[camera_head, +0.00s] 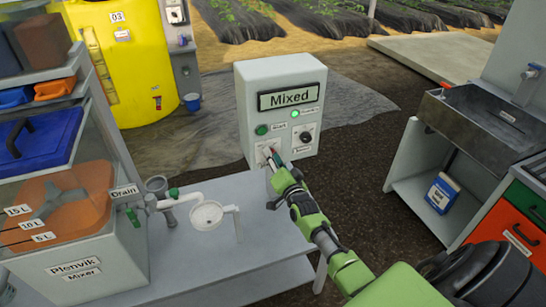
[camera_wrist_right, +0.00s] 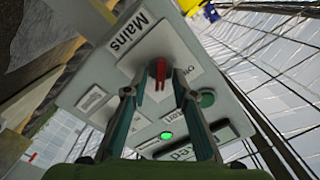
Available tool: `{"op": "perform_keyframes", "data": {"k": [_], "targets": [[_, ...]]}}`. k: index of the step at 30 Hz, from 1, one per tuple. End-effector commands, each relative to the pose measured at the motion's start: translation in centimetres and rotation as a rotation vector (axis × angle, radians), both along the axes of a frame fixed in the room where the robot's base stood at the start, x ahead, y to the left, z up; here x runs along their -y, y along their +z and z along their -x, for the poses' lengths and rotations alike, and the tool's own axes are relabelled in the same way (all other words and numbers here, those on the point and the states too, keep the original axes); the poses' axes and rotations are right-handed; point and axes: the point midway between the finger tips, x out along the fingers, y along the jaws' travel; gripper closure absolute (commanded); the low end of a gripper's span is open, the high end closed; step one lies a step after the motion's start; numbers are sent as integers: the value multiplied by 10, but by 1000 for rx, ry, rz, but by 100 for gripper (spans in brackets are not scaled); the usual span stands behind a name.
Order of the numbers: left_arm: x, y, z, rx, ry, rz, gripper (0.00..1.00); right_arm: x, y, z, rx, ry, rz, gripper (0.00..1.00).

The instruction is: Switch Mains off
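The grey control box (camera_head: 251,90) stands upright at the end of the bench, its display reading "Mixed". The Mains switch, a red lever (camera_wrist_right: 159,72) on a white plate, shows in the right wrist view beside the "Mains" label (camera_wrist_right: 128,34). In the head view it is low on the left of the box's front, mostly hidden by my right gripper (camera_head: 271,162). In the right wrist view my right gripper (camera_wrist_right: 154,88) is open, one finger on each side of the red lever, with gaps showing. Contact cannot be told. My left gripper is not in view.
The box also carries a green button (camera_head: 262,130), a lit green lamp (camera_head: 295,114) and a black knob (camera_head: 305,136). The Plenvik mixer tank (camera_head: 75,255) and drain pipe (camera_head: 208,215) stand left on the bench. A sink cabinet (camera_head: 420,135) stands right.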

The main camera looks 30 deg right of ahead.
Motion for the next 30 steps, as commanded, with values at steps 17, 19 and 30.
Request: {"op": "perform_keyframes", "data": {"k": [17,19,30], "targets": [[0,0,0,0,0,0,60,0,2,0,-2,-1,18,100],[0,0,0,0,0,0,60,0,2,0,-6,0,37,100],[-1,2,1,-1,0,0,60,0,4,-1,-63,-1,281,100]]}}
